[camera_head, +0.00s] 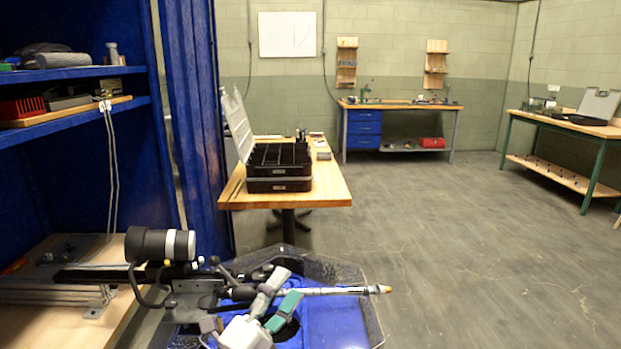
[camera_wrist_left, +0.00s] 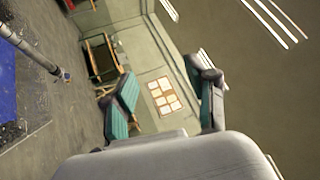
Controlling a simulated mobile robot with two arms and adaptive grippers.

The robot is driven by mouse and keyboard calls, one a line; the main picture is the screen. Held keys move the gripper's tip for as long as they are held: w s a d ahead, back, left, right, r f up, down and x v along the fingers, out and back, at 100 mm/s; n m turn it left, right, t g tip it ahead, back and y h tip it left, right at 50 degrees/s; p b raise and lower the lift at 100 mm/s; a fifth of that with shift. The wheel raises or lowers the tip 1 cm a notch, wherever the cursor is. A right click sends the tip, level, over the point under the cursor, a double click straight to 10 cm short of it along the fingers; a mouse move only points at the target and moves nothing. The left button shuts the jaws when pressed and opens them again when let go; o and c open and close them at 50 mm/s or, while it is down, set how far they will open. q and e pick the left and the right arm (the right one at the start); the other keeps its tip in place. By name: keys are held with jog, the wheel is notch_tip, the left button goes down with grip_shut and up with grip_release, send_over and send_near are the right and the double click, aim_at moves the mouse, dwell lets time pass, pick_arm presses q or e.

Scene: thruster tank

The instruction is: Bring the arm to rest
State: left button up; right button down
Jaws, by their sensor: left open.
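My left gripper (camera_head: 286,285) is low in the head view, above the blue-lined clear tank (camera_head: 365,300). Its grey and green fingers stand apart with nothing between them. In the left wrist view the same open fingers (camera_wrist_left: 168,85) frame a distant wall with a board of papers. A thruster-like assembly, a black cylinder with a white band (camera_head: 160,245) and a long metal shaft (camera_head: 335,291), lies across the tank. In the head view the gripper overlaps the shaft; I cannot tell whether they touch. My right gripper is not in view.
Blue shelving (camera_head: 75,76) stands close at the left, above a wooden bench (camera_head: 85,325). Workbenches line the back (camera_head: 400,105) and right (camera_head: 565,123). The grey floor at right is clear.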

pick_arm(q)
jog(key=s+a+f+n+g+y, duration=0.35)
jog(key=a+f+n+y, duration=0.3)
jog(key=f+n, duration=0.3)
jog(key=s+a+f+n+g+y, duration=0.3)
jog(key=s+a+f+n+y, duration=0.25)
jog(key=a+f+n, duration=0.35)
jog(key=s+f+n+g, duration=0.2)
jog(key=s+f+g, duration=0.3)
jog(key=s, duration=0.4)
jog(key=s+f+n+g, duration=0.1)
jog(key=s+f+g, duration=0.2)
jog(key=s+f, duration=0.45)
jog(key=s+f+g+p, duration=0.2)
jog(key=s+f+p, duration=0.15)
jog(key=f, duration=1.95)
jog(key=s+a+f, duration=0.1)
jog(key=s+f, duration=0.5)
jog(key=s, duration=0.2)
jog(key=s+a+f+g+p, duration=0.1)
jog(key=s+a+f, duration=0.1)
jog(key=s+f, duration=0.5)
jog(key=shift+s+a+y+p, duration=0.3)
jog(key=shift+s, duration=0.7)
jog(key=shift+f, duration=0.1)
